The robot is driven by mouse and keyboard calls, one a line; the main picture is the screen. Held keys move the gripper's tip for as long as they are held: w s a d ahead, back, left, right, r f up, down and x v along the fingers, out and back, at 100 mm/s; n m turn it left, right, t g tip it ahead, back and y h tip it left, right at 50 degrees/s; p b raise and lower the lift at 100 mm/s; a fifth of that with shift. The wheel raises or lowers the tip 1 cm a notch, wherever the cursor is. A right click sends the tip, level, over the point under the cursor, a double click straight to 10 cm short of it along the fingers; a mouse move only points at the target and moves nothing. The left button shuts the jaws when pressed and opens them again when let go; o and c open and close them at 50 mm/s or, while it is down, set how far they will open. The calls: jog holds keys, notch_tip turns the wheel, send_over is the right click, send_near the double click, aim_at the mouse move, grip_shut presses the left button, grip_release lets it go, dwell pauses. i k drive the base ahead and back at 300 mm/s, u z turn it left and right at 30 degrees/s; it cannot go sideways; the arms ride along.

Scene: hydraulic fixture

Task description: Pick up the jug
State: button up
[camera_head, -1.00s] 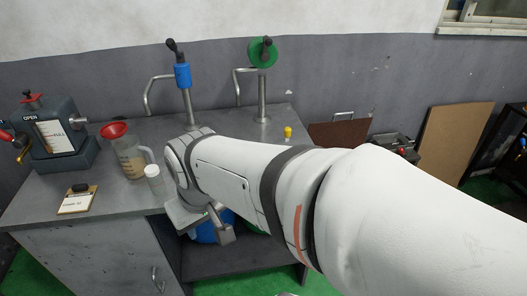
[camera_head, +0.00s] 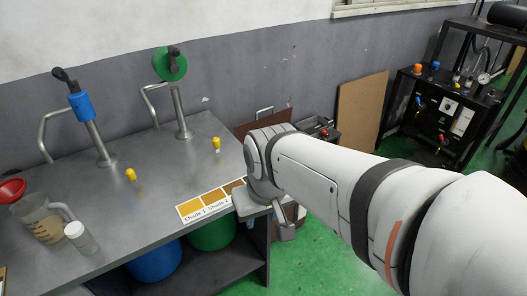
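The jug (camera_head: 44,226) stands upright on the grey metal bench at the left edge of the picture. It is clear, with a handle on its right side and amber-brown contents or a label low on its body. My gripper (camera_head: 280,226) is far to the right of the jug, by the bench's right front corner, and does not touch the jug. My own wrist hides much of it, so its opening is unclear.
A white-capped bottle (camera_head: 80,238) stands close to the jug's right. Blue (camera_head: 82,106) and green (camera_head: 170,64) taps rise at the back. A shade card (camera_head: 207,203) and small yellow items (camera_head: 130,175) lie rightward. A dark rack (camera_head: 445,110) stands far right.

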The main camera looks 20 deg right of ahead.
aim_at(51, 219)
jog(key=z, duration=0.5)
jog(key=k, duration=0.55)
jog(key=u, duration=0.05)
jog(key=i, duration=0.45)
jog(key=u, duration=2.05)
